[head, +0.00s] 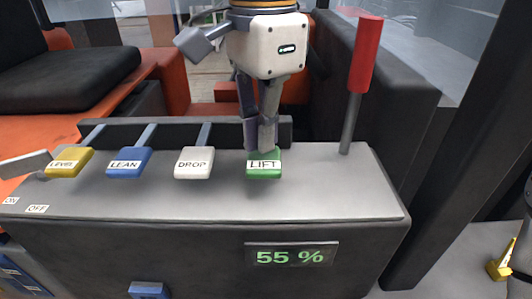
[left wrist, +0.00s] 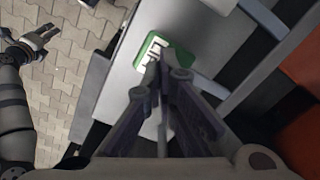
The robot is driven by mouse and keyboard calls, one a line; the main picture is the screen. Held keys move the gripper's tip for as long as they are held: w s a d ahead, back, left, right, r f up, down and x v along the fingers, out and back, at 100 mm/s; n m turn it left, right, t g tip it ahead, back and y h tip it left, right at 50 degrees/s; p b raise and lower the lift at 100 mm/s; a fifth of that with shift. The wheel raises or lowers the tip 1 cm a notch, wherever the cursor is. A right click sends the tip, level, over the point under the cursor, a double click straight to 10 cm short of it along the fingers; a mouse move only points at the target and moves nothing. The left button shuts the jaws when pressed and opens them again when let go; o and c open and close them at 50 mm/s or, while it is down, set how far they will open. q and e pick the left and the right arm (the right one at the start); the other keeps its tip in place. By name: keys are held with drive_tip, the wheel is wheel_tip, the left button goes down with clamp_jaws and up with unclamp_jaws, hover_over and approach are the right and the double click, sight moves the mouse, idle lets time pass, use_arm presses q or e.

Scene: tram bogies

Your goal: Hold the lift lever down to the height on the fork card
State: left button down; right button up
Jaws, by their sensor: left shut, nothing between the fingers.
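The green lift lever paddle (head: 264,170), labelled LIFT, is at the right end of a row of levers on the grey console. It also shows in the left wrist view (left wrist: 178,60). My left gripper (head: 260,148) is shut and empty, pointing down. Its fingertips are at the back part of the paddle and overlap it in view; whether they press on it I cannot tell. A display (head: 291,255) on the console front reads 55 % in green. My right gripper (left wrist: 40,42) is open and empty in the left wrist view, away from the console. I cannot make out a fork card.
Left of the lift lever are white DROP (head: 194,163), blue LEAN (head: 129,163) and yellow LEVEL (head: 70,161) levers. A red-handled lever (head: 364,55) stands upright to the right. A black seat (head: 70,70) is at the left. The console's front top (head: 230,203) is clear.

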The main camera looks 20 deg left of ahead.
sight(263, 160)
use_arm(q)
drive_tip(key=shift+f, duration=0.1)
drive_tip(key=shift+f, duration=1.95)
idle(4.1)
wheel_tip(263, 160, up, 7)
drive_tip(key=shift+r, duration=0.1)
idle(0.5)
